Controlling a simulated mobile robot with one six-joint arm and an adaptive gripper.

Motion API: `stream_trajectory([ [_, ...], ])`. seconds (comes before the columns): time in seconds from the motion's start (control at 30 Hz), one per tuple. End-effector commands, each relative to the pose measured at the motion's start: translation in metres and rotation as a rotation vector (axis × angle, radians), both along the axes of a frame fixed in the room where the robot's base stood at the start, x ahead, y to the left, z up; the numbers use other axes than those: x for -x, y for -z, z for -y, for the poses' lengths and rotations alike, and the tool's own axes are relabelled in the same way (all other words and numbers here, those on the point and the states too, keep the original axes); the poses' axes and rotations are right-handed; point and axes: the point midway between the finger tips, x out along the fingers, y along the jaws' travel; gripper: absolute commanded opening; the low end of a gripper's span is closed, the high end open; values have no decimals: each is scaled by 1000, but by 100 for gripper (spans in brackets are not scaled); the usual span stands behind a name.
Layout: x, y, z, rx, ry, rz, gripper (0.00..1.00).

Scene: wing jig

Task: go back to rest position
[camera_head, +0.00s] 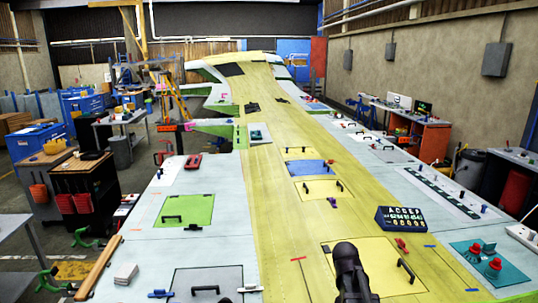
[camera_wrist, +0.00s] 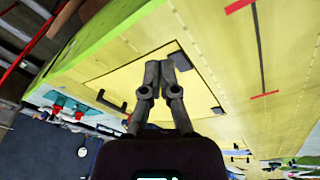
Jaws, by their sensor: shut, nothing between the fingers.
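My gripper (camera_wrist: 160,70) shows in the wrist view with its two dark fingers together and nothing between them. Behind the fingertips in that view lies a yellow access panel (camera_wrist: 118,72) with dark handles on the wing. In the head view, a dark part of my arm stands up at the bottom, in front of the yellow panel (camera_head: 372,262). The fingertips cannot be told apart there. How far the fingers are from the panel is not clear. The wing (camera_head: 290,225) stretches away with a yellow band down its middle.
A green panel (camera_head: 186,210), a blue panel (camera_head: 312,168) and a dark box marked ACCEP (camera_head: 401,219) lie on the wing. A teal plate with red knobs (camera_head: 491,265) is at right. A wooden bar (camera_head: 98,268) lies on the left edge. Carts and benches stand beyond both sides.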

Motion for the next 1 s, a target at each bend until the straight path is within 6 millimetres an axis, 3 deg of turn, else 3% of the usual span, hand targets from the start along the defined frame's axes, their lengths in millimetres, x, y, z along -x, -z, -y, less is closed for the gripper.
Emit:
stream_trajectory([
  [0.03,18,1,-14,-26,-59,-17,0],
  [0.1,31,3,-30,-58,-138,-36,0],
  [0.47,87,6,-86,-183,-442,-90,0],
  [0.83,89,45,-86,-189,-447,-104,0],
  [1.0,94,72,-86,-190,-445,-113,0],
])
